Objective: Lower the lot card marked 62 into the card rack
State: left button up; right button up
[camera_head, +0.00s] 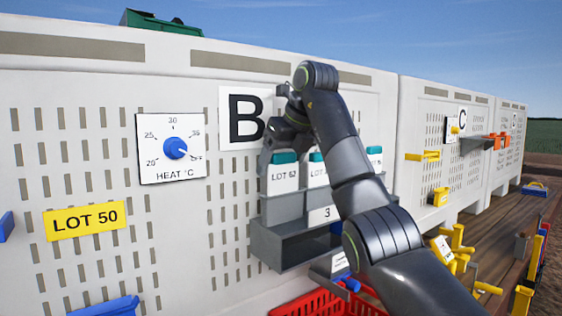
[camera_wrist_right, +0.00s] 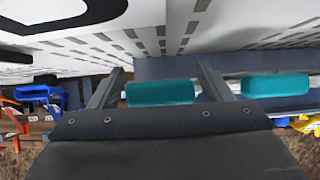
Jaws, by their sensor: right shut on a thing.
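The lot card marked 62 (camera_head: 283,180) is white with a teal top (camera_head: 285,157). It stands upright at the left end of the grey card rack (camera_head: 283,248) on the panel under the letter B. Its lower edge meets the rack's upper part; how deep it sits I cannot tell. My right gripper (camera_head: 277,155) is above it, shut on its teal top, which shows between the two fingers in the right wrist view (camera_wrist_right: 160,93). My left gripper is not in view.
Other teal-topped cards (camera_head: 317,170) stand to the right in the rack, one close beside my right finger in the wrist view (camera_wrist_right: 275,85). A heat dial (camera_head: 175,148) and yellow LOT 50 sign (camera_head: 84,220) are left. A red crate (camera_head: 300,306) lies below.

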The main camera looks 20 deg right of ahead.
jog(key=o, duration=1.1)
jog(key=shift+c, duration=0.2)
jog(key=shift+s+r+b, duration=0.1)
jog(key=shift+r+b, duration=0.05)
jog(key=shift+b, duration=0.6)
jog(key=b+v, duration=0.2)
jog(key=b, duration=0.1)
jog(key=shift+s+b, duration=0.1)
jog(key=shift+b, duration=0.2)
jog(key=p+v, duration=0.2)
jog(key=v, duration=1.3)
jog(key=shift+p, duration=0.35)
